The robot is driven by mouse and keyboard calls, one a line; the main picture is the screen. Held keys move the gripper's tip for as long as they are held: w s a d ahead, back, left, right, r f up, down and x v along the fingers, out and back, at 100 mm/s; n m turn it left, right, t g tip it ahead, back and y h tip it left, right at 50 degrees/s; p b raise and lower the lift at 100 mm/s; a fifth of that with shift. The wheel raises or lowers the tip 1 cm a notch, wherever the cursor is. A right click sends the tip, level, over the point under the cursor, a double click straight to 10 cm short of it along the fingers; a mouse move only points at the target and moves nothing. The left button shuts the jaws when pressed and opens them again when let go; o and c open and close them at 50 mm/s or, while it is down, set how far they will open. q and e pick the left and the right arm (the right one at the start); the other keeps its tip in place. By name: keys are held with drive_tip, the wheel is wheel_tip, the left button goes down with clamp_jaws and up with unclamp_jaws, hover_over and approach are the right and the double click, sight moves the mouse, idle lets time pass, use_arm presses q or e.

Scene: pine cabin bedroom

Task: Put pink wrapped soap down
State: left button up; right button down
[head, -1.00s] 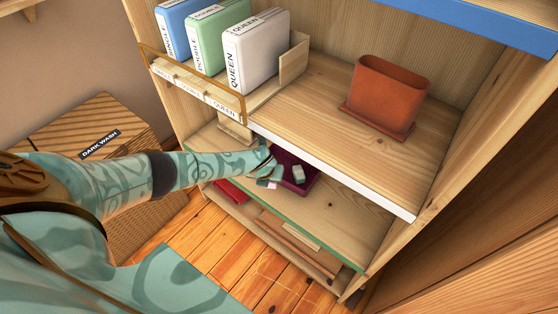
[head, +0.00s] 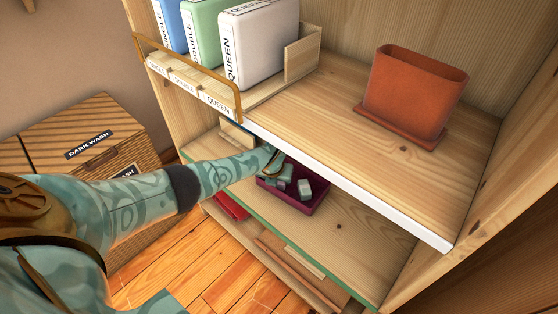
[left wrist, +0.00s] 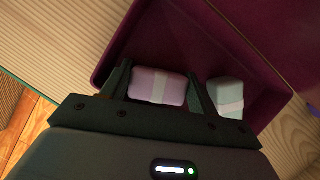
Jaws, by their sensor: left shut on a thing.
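My left gripper (head: 277,170) is shut on the pink wrapped soap (left wrist: 158,87), a small lilac-pink block with a pale band, held between its two fingers. In the head view the soap (head: 281,185) is small and partly hidden by the gripper. It is within the outline of a plum tray (head: 297,209) on the shelf below the white-edged one. The tray's floor and walls (left wrist: 190,30) fill much of the left wrist view. Whether the soap touches the tray floor, I cannot tell. A mint wrapped soap (left wrist: 227,97) lies in the tray, right of the gripper. My right gripper is not in view.
The white-edged shelf (head: 350,185) overhangs the tray's back. On it stand a terracotta pot (head: 412,92) and a divider rack with boxes such as the white QUEEN box (head: 258,42). The green-edged shelf (head: 340,235) is clear right of the tray. A red item (head: 231,206) lies lower.

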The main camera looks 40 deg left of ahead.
use_arm(q)
drive_tip(key=shift+c, duration=0.5)
drive_tip(key=shift+f, duration=0.1)
drive_tip(key=o, duration=0.8)
